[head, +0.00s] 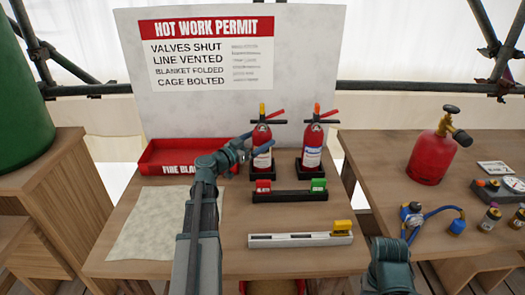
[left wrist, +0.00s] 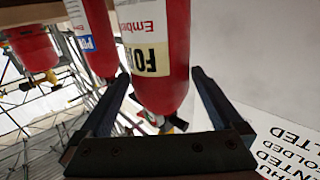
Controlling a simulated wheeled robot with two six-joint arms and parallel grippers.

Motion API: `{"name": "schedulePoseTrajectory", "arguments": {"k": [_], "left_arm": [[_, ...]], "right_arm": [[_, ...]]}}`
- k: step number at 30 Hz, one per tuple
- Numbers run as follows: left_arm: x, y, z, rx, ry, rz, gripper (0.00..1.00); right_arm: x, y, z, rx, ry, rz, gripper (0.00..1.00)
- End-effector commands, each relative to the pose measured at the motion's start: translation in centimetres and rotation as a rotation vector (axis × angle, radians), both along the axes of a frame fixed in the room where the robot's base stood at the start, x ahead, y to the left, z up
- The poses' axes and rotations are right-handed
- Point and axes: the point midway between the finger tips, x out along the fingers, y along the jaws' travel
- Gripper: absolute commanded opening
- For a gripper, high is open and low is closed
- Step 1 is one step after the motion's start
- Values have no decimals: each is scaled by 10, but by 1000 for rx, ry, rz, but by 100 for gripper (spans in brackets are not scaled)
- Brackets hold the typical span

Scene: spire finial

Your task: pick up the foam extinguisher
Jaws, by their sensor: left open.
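The foam extinguisher (head: 263,137) is a red cylinder with a cream label and a yellow top. It stands upright in a black holder on the middle table, left of a second red extinguisher (head: 312,142) with a blue-edged label. In the left wrist view the foam extinguisher (left wrist: 152,60) shows its cream "FO" label, and the second one (left wrist: 95,38) is beside it. My left gripper (head: 257,147) is at the foam extinguisher's body. Its open fingers (left wrist: 160,78) lie on either side of the body, with no clear grip.
A red tray (head: 150,156) and a pale cloth (head: 150,225) lie to the left. A black rack with red and green blocks (head: 290,194) and a level-like bar (head: 300,240) are in front. A white sign board (head: 310,60) stands close behind. A red canister (head: 428,158) stands on the right table.

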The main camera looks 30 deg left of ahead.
Motion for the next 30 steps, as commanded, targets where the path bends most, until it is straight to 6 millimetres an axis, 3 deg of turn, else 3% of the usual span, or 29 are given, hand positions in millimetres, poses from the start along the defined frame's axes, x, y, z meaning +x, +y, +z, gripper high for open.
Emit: {"name": "schedulePoseTrajectory", "arguments": {"k": [4,11,27,30], "left_arm": [[19,-4,0,0,0,-1,100],[19,-4,0,0,0,1,98],[19,-4,0,0,0,1,1],[19,-4,0,0,0,1,0]], "right_arm": [[0,0,0,0,0,0,53],[0,0,0,0,0,0,53],[0,0,0,0,0,0,53],[0,0,0,0,0,0,53]]}}
